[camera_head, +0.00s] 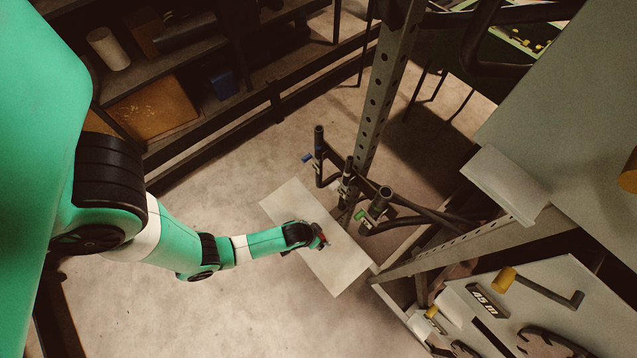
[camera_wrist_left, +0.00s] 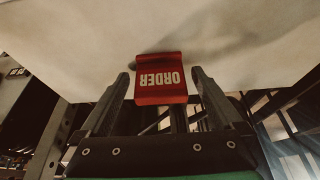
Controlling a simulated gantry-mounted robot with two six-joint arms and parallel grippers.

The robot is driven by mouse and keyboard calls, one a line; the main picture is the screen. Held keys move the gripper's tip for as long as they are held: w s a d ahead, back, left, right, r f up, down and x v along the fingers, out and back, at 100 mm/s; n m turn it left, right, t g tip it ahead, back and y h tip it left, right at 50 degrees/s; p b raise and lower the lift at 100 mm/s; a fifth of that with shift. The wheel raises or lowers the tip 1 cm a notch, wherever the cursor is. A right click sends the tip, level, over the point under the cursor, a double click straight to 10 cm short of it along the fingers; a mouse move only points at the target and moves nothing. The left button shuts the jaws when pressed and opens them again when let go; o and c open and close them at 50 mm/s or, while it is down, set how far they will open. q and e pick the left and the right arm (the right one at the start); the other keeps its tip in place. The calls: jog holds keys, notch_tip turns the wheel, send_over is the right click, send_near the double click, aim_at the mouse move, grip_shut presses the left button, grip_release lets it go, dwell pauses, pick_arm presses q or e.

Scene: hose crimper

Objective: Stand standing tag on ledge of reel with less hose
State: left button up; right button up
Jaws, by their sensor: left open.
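The red tag, lettered ORDER, (camera_wrist_left: 160,80) sits on a pale board, between and just beyond the fingertips of my left gripper (camera_wrist_left: 160,82) in the left wrist view. In the head view my left gripper (camera_head: 319,238) is over the white board (camera_head: 345,262), with a small bit of red at its tip. The gripper is open and the tag does not look clamped. A pale ledge (camera_head: 505,185) juts from a large grey panel (camera_head: 560,100) at right. A second panel (camera_head: 545,295) carries a 45 m plate (camera_head: 487,298). The hose amounts are not visible. My right gripper is out of view.
A perforated steel post (camera_head: 385,85) and black tubes with a green part (camera_head: 376,207) stand just right of the board. Metal frame bars (camera_head: 470,243) lie between the board and the lower panel. Open floor (camera_head: 190,310) lies at lower left.

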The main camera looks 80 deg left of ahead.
pick_arm(q)
jog(key=shift+f, duration=0.15)
jog(key=shift+c, duration=0.2)
jog(key=c, duration=1.4)
jog(key=shift+c, duration=0.2)
jog(key=shift+r+p, duration=0.3)
jog(key=shift+r, duration=0.1)
notch_tip(320, 180, up, 3)
jog(key=shift+f+p, duration=0.15)
jog(key=shift+p, duration=0.55)
jog(key=s+d+r+p, duration=0.9)
jog(key=d+p, duration=0.1)
jog(key=p, duration=0.1)
jog(key=shift+s+d+r, duration=0.15)
jog(key=shift+r, duration=0.1)
